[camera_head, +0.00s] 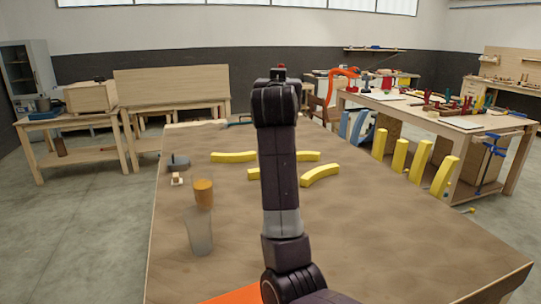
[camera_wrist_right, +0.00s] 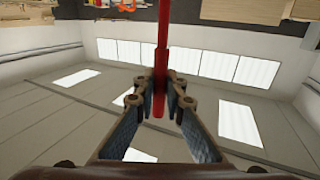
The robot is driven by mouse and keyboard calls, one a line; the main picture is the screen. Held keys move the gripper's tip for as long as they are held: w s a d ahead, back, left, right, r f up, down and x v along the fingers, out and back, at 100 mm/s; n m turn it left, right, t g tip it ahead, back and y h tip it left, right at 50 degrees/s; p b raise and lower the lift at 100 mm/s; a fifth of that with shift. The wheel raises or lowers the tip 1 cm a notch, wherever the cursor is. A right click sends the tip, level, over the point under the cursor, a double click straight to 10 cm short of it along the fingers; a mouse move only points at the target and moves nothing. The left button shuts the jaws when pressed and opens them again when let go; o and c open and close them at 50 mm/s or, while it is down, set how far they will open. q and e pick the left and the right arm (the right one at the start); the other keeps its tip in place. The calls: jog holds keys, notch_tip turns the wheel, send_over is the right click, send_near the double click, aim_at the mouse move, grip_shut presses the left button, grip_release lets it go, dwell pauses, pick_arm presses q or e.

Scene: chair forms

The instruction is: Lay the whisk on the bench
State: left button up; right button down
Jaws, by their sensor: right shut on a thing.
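My right gripper (camera_wrist_right: 160,95) is shut on a slim red rod, which I take to be the whisk's handle (camera_wrist_right: 162,45). The handle runs from between the fingers to the top edge of the wrist view, and the whisk's wire end is not visible there. In the head view my dark right arm stands upright over the bench and hides its gripper; a small red tip shows above it. The bench (camera_head: 400,230) is the broad brown top in front of me. My left gripper is not in view.
Yellow curved pieces (camera_head: 233,157) lie on the bench's far half, partly behind my arm. A grey translucent cup (camera_head: 200,232) and an orange-brown cylinder (camera_head: 203,190) stand at left. An orange item (camera_head: 238,295) lies at the near edge. The bench's right front is clear.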

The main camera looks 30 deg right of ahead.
notch_tip(320, 180, down, 5)
jog(key=shift+w+r+p, duration=0.1)
jog(key=shift+w+p, duration=0.05)
jog(key=shift+p, duration=0.25)
notch_tip(320, 180, down, 9)
jog(key=shift+r+p, duration=0.2)
jog(key=shift+p, duration=0.55)
notch_tip(320, 180, down, 4)
jog(key=shift+r+p, duration=0.1)
jog(key=shift+p, duration=0.25)
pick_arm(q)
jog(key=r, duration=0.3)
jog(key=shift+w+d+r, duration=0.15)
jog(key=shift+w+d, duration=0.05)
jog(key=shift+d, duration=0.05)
pick_arm(e)
jog(key=shift+f, duration=0.2)
jog(key=c, duration=2)
grip_release()
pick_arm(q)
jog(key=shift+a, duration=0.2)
